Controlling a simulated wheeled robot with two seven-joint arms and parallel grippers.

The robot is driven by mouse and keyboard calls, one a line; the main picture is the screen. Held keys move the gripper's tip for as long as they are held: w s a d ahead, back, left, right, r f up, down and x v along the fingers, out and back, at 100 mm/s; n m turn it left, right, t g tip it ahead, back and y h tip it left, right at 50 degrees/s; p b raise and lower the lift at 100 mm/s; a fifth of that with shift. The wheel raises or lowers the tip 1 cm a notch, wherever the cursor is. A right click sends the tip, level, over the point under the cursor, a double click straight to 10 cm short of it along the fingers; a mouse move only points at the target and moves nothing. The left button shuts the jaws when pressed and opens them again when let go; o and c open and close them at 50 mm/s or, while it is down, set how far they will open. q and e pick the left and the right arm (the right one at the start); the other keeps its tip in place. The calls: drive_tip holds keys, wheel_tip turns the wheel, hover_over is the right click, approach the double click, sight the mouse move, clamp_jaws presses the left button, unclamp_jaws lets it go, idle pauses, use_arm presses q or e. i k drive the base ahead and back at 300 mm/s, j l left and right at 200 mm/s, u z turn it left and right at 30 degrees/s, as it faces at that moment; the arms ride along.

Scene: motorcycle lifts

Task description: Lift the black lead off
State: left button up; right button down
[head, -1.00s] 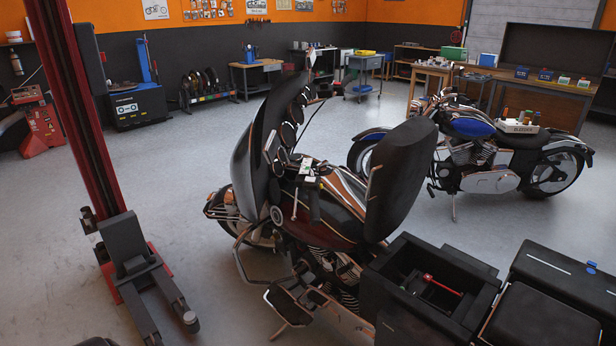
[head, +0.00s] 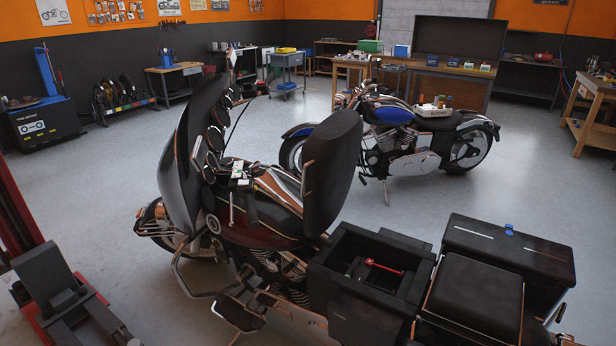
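A large dark red and black motorcycle (head: 243,238) stands in the foreground, with a tall black upright panel behind its handlebars. Behind its seat area is an open black box (head: 365,300). Inside the box lies a red rod-like piece (head: 384,267), and small dark parts show at its left. I cannot pick out a black lead with certainty; the box's inside is dark. Neither of my grippers is in view.
A red lift post (head: 15,220) with a dark carriage stands at the lower left. A second motorcycle with a blue tank (head: 392,114) stands behind. A black closed case (head: 510,248) is at the right. Grey floor is free between the motorcycles and the back benches.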

sight(359, 279)
drive_tip(key=i+j, duration=0.45)
drive_tip(key=i+j+z, duration=0.4)
drive_tip(key=j+z, duration=0.15)
drive_tip(key=i+j+z, duration=0.15)
drive_tip(key=j+z, duration=0.15)
drive_tip(key=j, duration=0.15)
